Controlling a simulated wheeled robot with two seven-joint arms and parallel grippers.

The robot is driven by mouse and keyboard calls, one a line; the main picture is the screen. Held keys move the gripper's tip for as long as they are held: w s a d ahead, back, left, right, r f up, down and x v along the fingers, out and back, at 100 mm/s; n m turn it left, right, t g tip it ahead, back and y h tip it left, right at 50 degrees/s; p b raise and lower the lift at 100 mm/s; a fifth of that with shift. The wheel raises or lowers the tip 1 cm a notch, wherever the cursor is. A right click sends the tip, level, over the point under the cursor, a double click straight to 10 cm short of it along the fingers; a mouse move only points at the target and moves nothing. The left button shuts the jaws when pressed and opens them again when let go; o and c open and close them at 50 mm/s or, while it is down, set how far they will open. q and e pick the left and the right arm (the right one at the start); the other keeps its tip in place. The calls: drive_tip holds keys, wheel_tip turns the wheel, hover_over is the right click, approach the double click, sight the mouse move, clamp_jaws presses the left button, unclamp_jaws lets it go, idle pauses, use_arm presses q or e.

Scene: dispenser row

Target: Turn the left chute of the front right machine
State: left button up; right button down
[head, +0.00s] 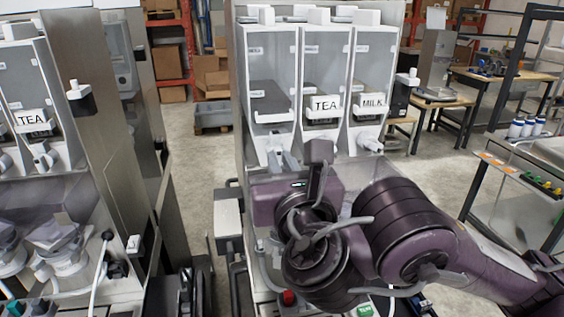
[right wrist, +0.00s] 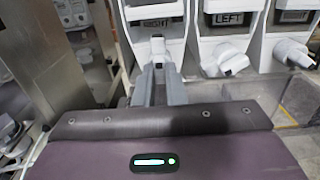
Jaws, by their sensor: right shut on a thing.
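The front right machine (head: 240,95) has three clear-fronted canisters side by side, each with a white chute below. The left canister (head: 270,70) holds dark contents low down; the others carry TEA (head: 325,103) and MILK (head: 373,100) labels. My right gripper (head: 285,160) reaches the left chute (right wrist: 157,45) from the front. In the right wrist view its two grey fingers (right wrist: 159,82) are shut on this chute, one on each side. The middle chute (right wrist: 225,62) and right chute (right wrist: 292,53) stand free to the right. My left gripper is not in view.
Another dispenser machine (head: 75,110) stands close on the left, with a narrow gap between. A red button (head: 288,298) and a green button (head: 365,310) sit low on the machine's front, below my right arm. A cart (head: 520,170) with bottles stands at the right.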

idle(0.4)
drive_tip(key=c, duration=1.5)
unclamp_jaws()
drive_tip(key=shift+w, duration=0.1)
drive_tip(key=shift+s+d+p, duration=0.25)
drive_tip(key=shift+s+p, duration=0.95)
drive_tip(key=shift+s, duration=0.1)
drive_tip(key=shift+s+d+p, duration=0.2)
drive_tip(key=shift+s+p, duration=0.95)
drive_tip(key=shift+s, duration=0.1)
drive_tip(key=shift+s+d+p, duration=0.25)
drive_tip(key=shift+s+p, duration=0.95)
drive_tip(key=shift+s, duration=0.1)
